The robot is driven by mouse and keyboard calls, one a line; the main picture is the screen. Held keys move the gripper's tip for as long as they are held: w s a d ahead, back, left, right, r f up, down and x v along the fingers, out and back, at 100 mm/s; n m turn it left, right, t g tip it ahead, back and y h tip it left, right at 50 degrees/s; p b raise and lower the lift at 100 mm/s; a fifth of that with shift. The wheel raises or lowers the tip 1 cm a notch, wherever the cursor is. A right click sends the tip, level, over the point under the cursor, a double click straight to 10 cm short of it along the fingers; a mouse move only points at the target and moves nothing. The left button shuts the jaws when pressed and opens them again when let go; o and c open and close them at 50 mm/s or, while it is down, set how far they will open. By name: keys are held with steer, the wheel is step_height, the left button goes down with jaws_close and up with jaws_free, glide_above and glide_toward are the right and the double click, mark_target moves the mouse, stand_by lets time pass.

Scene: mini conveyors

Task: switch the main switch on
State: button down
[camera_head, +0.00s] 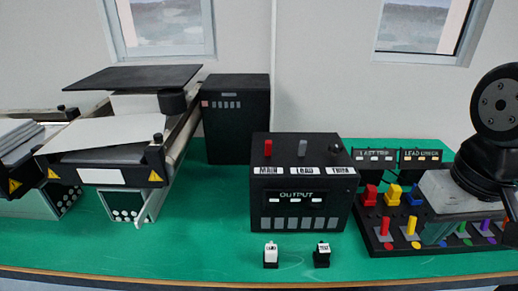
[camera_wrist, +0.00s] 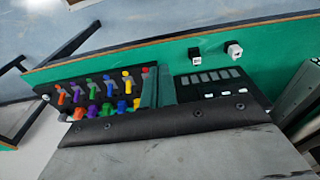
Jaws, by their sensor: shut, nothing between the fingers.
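The box also shows in the wrist view (camera_wrist: 215,76), where the main switch cannot be seen. My gripper (camera_head: 437,234) is at the right, over the panel of coloured levers, well apart from the main switch. Its closed fingers show in the wrist view (camera_wrist: 158,84), with nothing held.
The lever panel (camera_head: 375,245) carries several coloured levers close around my gripper. Two small signs (camera_head: 374,154) stand behind it. Two small switches (camera_head: 270,254) (camera_head: 321,254) stand before the box. Conveyors (camera_head: 100,178) and a black cabinet (camera_head: 236,120) are at left. Green table between is clear.

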mark_target(268, 149)
steer(key=w+a+r+n+t+h, duration=0.1)
steer(key=w+a+n, duration=0.2)
steer(key=w+n, duration=0.35)
steer(key=w+a+r+n+t, duration=0.1)
steer(key=w+a+r+n, duration=0.2)
steer(key=n, duration=0.7)
steer(key=w+a+n+t, duration=0.1)
steer(key=w+a+n, duration=0.3)
steer(key=a+n, duration=0.4)
steer(key=w+a+n+t, duration=0.2)
steer(key=w+a+n, duration=0.2)
steer(key=a+n, duration=0.5)
steer(key=shift+w+a+r+n+y, duration=0.15)
steer(key=shift+w+n+y, duration=0.25)
steer(key=shift+n, duration=0.65)
steer(key=x, duration=1)
steer(key=w, duration=0.1)
steer(key=w+r, duration=0.1)
steer(key=shift+w, duration=0.3)
steer(key=shift+w+r, duration=0.2)
steer(key=shift+w, duration=0.5)
